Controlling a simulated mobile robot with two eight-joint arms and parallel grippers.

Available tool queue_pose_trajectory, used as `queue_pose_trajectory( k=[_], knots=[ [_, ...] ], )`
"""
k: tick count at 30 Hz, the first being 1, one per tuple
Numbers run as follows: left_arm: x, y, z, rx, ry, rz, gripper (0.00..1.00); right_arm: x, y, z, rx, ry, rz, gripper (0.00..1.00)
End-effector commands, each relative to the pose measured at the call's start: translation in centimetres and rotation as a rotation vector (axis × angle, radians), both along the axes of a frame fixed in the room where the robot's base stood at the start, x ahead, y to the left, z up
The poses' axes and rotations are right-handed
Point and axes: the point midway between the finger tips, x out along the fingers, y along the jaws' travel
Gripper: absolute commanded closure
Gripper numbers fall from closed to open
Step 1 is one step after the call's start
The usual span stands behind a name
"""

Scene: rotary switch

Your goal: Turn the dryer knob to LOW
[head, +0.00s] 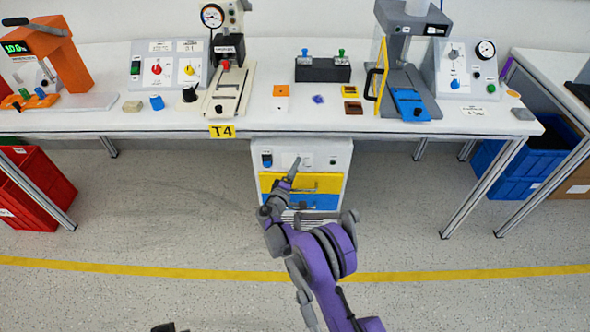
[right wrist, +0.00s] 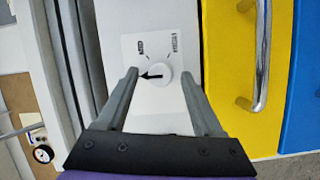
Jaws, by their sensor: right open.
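The dryer (head: 346,160) is a white cabinet under the table, with a yellow drawer above a blue one. In the right wrist view its knob (right wrist: 155,75) is white with a black pointer, on a pale label plate. The pointer aims left in that picture, away from the yellow drawer. Two rotated labels stand beyond the knob; their wording is hard to read. My right gripper (right wrist: 160,85) is open, its fingers on either side of the knob with gaps. The right gripper (head: 294,170) also shows before the cabinet in the head view. A dark tip (head: 170,327) at the bottom edge may be my left gripper.
The yellow drawer (right wrist: 225,75) has a metal bar handle (right wrist: 260,60) near the right finger; the blue drawer (right wrist: 305,80) lies beyond. The table (head: 450,122) with several devices overhangs the cabinet. A red crate (head: 35,190) and blue crate (head: 525,165) stand aside. The floor before the cabinet is clear.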

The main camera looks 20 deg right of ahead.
Motion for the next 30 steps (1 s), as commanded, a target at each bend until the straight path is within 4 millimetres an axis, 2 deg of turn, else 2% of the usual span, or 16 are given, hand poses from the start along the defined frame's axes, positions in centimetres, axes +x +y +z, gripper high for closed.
queue_pose_trajectory(
  k=[5, 18, 23, 30],
  knots=[
    [0.0, 0.0, 0.2, 0.000, -0.001, 0.000, 1.00, -1.1, 0.9, 0.1, 0.000, 0.000, 0.002, 0.32],
    [-0.1, 0.0, 0.9, 0.000, -0.003, 0.000, 1.00, -7.6, 5.7, 0.2, 0.001, 0.000, 0.002, 0.32],
    [-0.1, 0.0, 1.0, 0.000, -0.004, 0.000, 1.00, -8.6, 6.3, 0.2, 0.000, 0.000, 0.000, 0.32],
    [-0.1, 0.0, 1.0, 0.000, -0.003, 0.000, 1.00, -8.7, 6.4, 0.2, 0.000, 0.000, 0.000, 0.32]
  ],
)
